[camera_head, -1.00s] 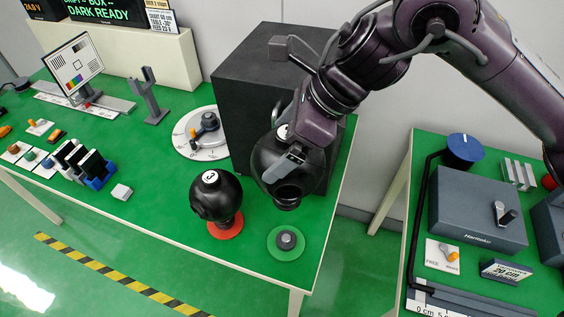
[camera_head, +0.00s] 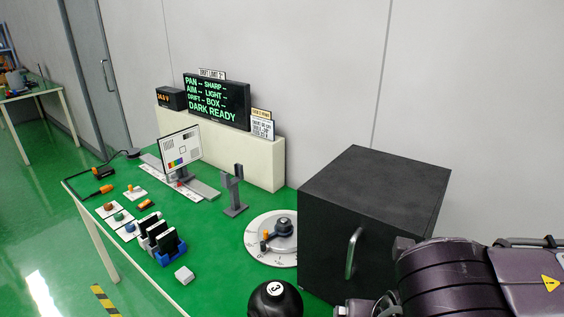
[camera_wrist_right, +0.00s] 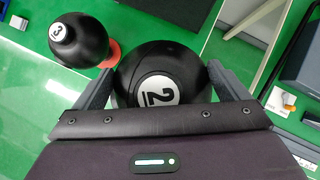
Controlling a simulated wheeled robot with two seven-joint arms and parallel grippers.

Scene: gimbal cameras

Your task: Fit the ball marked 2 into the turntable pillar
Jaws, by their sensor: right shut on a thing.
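The black ball marked 2 (camera_wrist_right: 160,88) is between the fingers of my right gripper (camera_wrist_right: 160,78) in the right wrist view, with its white number patch facing that camera. The gripper is shut on it. In the head view only my right arm shows at the lower right; the held ball is out of that picture. The turntable (camera_head: 257,252), a white marked disc, lies left of the black box, with a short dark pillar (camera_head: 284,226) standing on it and an orange knob beside it. The pillar has no ball on it. My left gripper is not in view.
A black ball marked 3 (camera_head: 275,300) stands in front of the turntable; in the wrist view its red base (camera_wrist_right: 113,53) shows. The tall black box (camera_head: 370,215) with a handle stands right of the turntable. A grey forked post (camera_head: 234,190) and a test chart (camera_head: 181,148) stand behind.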

